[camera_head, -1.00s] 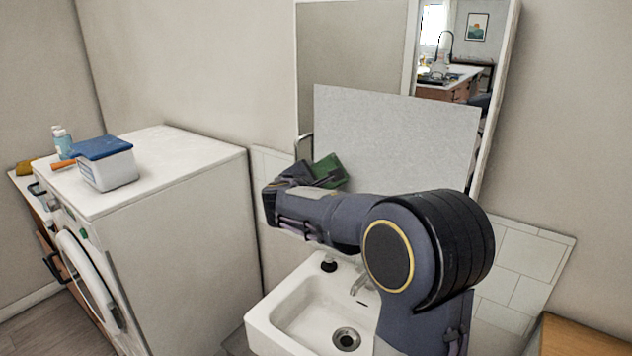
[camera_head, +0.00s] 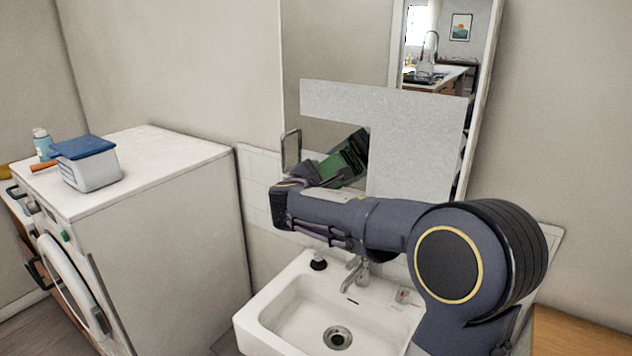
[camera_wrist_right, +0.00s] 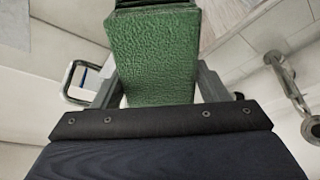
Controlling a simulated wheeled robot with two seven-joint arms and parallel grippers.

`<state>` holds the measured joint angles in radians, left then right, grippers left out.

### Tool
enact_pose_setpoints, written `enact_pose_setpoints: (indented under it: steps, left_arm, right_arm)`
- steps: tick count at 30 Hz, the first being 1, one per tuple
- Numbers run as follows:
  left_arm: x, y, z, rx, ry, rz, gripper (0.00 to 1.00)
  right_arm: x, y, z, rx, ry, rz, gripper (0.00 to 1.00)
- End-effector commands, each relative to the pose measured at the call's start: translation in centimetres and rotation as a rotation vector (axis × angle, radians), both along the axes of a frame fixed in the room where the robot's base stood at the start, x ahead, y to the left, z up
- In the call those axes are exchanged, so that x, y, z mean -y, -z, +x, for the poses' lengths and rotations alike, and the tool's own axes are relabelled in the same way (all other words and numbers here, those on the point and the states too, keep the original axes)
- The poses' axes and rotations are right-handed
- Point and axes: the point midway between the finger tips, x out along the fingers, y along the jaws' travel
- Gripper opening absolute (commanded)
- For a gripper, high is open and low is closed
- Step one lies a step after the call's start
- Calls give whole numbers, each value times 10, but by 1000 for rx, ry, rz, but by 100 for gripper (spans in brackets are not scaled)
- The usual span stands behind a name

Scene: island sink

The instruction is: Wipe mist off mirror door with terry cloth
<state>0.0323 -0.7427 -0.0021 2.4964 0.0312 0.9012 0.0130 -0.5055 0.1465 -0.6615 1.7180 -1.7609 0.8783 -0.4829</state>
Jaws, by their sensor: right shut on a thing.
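The mirror door (camera_head: 335,45) hangs on the wall above the sink. A pale grey mist patch (camera_head: 418,135) covers its right side and a strip across the upper middle. The lower left of the patch is clear mirror. The green terry cloth (camera_head: 338,170) is at the mirror's lower left, in the clear area; in the right wrist view the cloth (camera_wrist_right: 153,50) fills the space between the fingers. My right gripper (camera_wrist_right: 155,88) is shut on it. Whether the cloth touches the glass is hard to tell. My left gripper is not in view.
The white sink (camera_head: 275,318) with its faucet (camera_head: 358,272) and a dark stopper-like item (camera_head: 318,261) lies below my right arm. A metal handle or ring (camera_head: 291,150) is at the mirror's left edge. A washing machine (camera_head: 190,225) with a blue-lidded box (camera_head: 88,165) stands left.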

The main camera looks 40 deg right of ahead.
Motion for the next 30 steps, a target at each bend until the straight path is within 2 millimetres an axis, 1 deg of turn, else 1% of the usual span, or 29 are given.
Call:
enact_pose_setpoints:
  steps: [1,6,9,16,24,30]
  left_arm:
    - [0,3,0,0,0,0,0]
    - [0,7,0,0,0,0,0]
    - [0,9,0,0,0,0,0]
    - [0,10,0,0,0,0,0]
    - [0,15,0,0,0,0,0]
    - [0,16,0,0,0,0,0]
  right_arm:
    - [5,1,-7,3,9,2,31]
    - [7,1,-22,3,7,3,31]
    - [8,0,-28,2,6,1,31]
    - [9,0,-34,3,4,1,31]
    - [13,1,-57,3,2,3,31]
    - [15,0,-66,2,-1,1,31]
